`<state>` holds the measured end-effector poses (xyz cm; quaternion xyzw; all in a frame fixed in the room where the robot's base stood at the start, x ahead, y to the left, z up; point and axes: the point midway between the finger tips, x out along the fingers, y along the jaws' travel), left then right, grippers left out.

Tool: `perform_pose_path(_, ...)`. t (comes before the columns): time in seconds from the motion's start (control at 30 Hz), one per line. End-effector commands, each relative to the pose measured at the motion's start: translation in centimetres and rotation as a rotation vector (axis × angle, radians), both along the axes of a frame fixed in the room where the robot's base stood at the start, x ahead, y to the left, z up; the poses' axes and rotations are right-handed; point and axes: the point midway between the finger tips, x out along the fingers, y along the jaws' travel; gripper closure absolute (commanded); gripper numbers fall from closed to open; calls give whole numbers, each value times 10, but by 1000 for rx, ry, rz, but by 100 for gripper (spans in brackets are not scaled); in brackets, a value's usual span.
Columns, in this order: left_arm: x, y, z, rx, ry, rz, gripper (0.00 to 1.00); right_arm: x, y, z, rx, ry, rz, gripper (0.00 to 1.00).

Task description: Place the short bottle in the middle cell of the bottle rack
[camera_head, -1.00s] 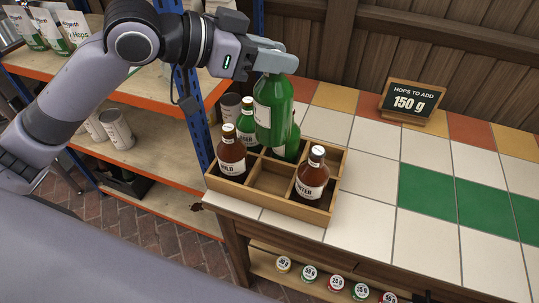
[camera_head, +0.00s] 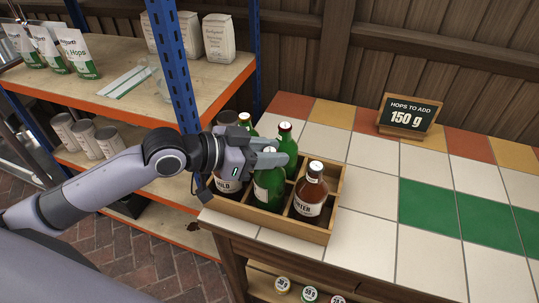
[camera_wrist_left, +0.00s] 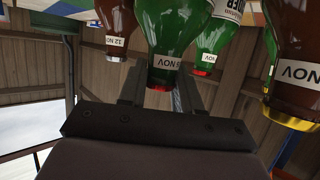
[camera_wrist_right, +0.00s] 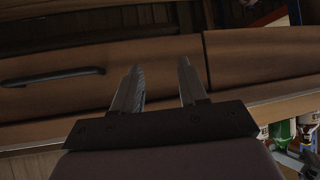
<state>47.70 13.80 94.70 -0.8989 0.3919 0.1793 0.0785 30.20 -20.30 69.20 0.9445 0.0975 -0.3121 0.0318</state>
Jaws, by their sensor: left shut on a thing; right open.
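The short green bottle (camera_head: 268,188) stands upright in the front middle cell of the wooden bottle rack (camera_head: 285,229). My left gripper (camera_head: 268,160) is shut on its neck from the left and hides its top. In the left wrist view, this bottle (camera_wrist_left: 172,30) shows between the fingers (camera_wrist_left: 160,90). A brown bottle (camera_head: 228,186) is in the front left cell and another (camera_head: 310,190) in the front right cell. Green bottles (camera_head: 285,138) stand in the back row, partly hidden by my gripper. My right gripper (camera_wrist_right: 160,88) is open and empty, seen only in its wrist view.
The rack is on a tiled counter (camera_head: 366,235), free to its right. A hops sign (camera_head: 408,115) stands at the back. A blue shelf post (camera_head: 172,60) is close to my left arm. A wooden front with a dark handle (camera_wrist_right: 52,77) faces my right gripper.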

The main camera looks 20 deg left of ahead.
Motion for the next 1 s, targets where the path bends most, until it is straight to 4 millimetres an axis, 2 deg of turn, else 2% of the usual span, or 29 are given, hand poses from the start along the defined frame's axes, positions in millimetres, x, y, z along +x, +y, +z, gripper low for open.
perform_pose_path(0.1,0,-1,-7,-4,-6,-1,100,0,0,-1,0,0,0,57)
perform_pose_path(0.43,0,0,-10,-4,-6,-1,100,0,0,-2,0,0,0,57)
perform_pose_path(0.47,0,0,-12,0,-1,0,60,0,0,-2,0,0,0,57)
perform_pose_path(0.5,0,0,-12,0,-1,0,47,0,0,-2,0,0,0,57)
perform_pose_path(0.53,0,0,-12,0,-1,0,41,0,0,-2,0,0,0,57)
perform_pose_path(0.87,0,0,-9,0,-1,0,41,0,0,0,0,0,0,57)
perform_pose_path(1.0,-5,7,-6,2,-2,1,41,0,0,-1,0,0,0,57)
